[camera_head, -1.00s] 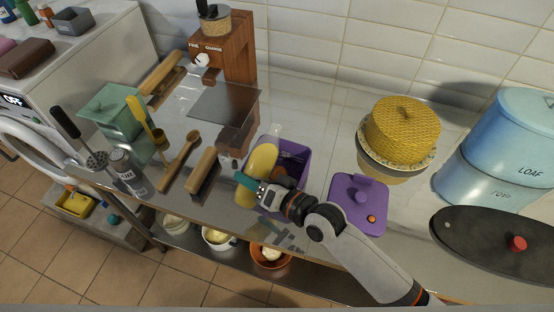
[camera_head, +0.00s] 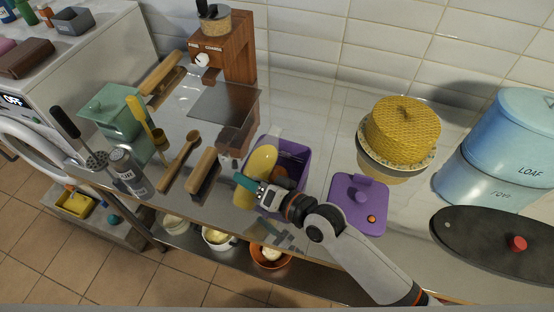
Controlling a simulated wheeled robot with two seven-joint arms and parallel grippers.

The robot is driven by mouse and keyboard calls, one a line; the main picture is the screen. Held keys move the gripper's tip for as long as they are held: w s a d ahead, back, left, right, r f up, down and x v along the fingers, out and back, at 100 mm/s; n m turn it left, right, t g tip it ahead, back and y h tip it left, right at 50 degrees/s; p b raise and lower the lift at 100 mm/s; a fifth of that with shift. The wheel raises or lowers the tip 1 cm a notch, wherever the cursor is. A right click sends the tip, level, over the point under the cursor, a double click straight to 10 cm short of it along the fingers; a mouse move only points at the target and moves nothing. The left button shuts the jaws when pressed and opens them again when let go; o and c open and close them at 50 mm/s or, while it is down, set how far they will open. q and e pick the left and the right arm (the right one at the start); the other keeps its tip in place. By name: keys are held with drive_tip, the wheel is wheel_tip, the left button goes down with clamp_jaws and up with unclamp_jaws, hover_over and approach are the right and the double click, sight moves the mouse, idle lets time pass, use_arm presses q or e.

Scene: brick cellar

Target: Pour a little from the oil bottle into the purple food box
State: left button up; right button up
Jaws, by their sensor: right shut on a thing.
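The open purple food box (camera_head: 301,157) stands on the counter in the middle of the view, with something orange-brown partly visible inside. My right gripper (camera_head: 248,183), with teal fingertips, is at the box's near left side. It is shut on a yellow rounded thing, which looks like the oil bottle (camera_head: 262,159), tilted at the left side of the box. The gripper hides its middle, and I cannot make out its mouth or any flow. The purple lid (camera_head: 358,203) lies on the counter to the right of the box. My left gripper is not in view.
A yellow cake-like thing (camera_head: 402,130) and blue loaf tins (camera_head: 510,130) are right. Bowls sit on the shelf below.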

drive_tip(key=shift+s+a+f+m+g, duration=0.1)
drive_tip(key=shift+s+a+m+g, duration=0.15)
drive_tip(key=shift+m, duration=0.35)
idle(1.6)
drive_tip(key=shift+s+f+m+g+b, duration=0.3)
drive_tip(key=shift+f+m+g+b, duration=0.05)
drive_tip(key=shift+f+m+b, duration=0.35)
idle(1.8)
drive_tip(key=shift+s+a+r+m+p, duration=0.3)
drive_tip(key=shift+m+p, duration=0.1)
drive_tip(key=shift+p, duration=0.25)
idle(1.8)
